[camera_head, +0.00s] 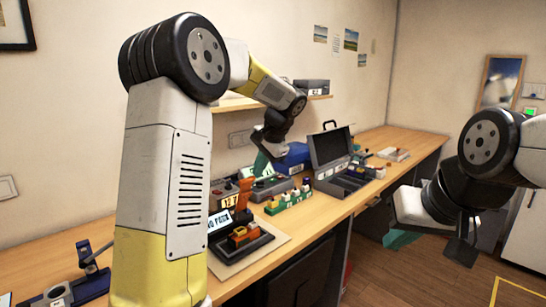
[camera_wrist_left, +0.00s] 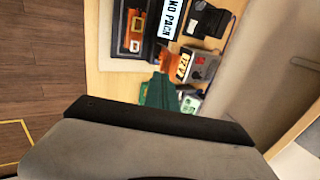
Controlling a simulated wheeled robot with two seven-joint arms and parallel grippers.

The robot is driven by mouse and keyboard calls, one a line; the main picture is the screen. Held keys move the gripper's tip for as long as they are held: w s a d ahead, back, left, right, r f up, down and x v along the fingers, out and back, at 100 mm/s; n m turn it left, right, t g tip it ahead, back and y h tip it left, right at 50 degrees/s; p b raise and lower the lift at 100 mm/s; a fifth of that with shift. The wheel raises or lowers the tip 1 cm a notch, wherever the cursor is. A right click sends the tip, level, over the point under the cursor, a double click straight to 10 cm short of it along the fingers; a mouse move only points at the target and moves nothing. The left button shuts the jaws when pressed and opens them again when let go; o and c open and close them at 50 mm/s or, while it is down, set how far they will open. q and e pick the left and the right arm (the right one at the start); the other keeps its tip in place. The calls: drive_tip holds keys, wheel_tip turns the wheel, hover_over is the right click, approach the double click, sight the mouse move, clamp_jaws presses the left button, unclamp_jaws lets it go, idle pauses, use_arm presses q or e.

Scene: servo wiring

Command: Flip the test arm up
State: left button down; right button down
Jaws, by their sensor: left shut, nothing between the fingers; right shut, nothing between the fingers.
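An orange upright piece (camera_head: 243,194), which looks like the test arm, stands behind the tester (camera_head: 240,242) with the "NO PACK" display. In the left wrist view the orange piece (camera_wrist_left: 169,62) lies just beyond my green fingertips, beside a "17V" readout (camera_wrist_left: 183,66). I cannot tell its exact tilt. My left gripper (camera_head: 264,160) is shut and empty, above and behind the orange piece; its green fingers also show in the left wrist view (camera_wrist_left: 162,92). Whether they touch it is unclear. My right gripper (camera_head: 402,238) is shut and empty, off the bench over the floor at the right.
A green rack with several small blocks (camera_head: 290,198) and an open grey case (camera_head: 335,158) stand further along the bench. A blue box (camera_head: 294,157) is behind. A blue clamp-like device (camera_head: 84,278) is at the near left. Wall shelf (camera_head: 235,102) is above.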

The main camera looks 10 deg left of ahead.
sight(249, 180)
use_arm(q)
drive_tip(key=shift+w+a+f, duration=0.55)
drive_tip(key=shift+a+f, duration=0.15)
drive_tip(key=shift+w+a+f, duration=0.5)
drive_tip(key=shift+a+f, duration=0.15)
drive_tip(key=shift+a, duration=0.05)
drive_tip(key=w+a, duration=0.1)
drive_tip(key=w+a+r, duration=0.1)
drive_tip(key=shift+a, duration=0.35)
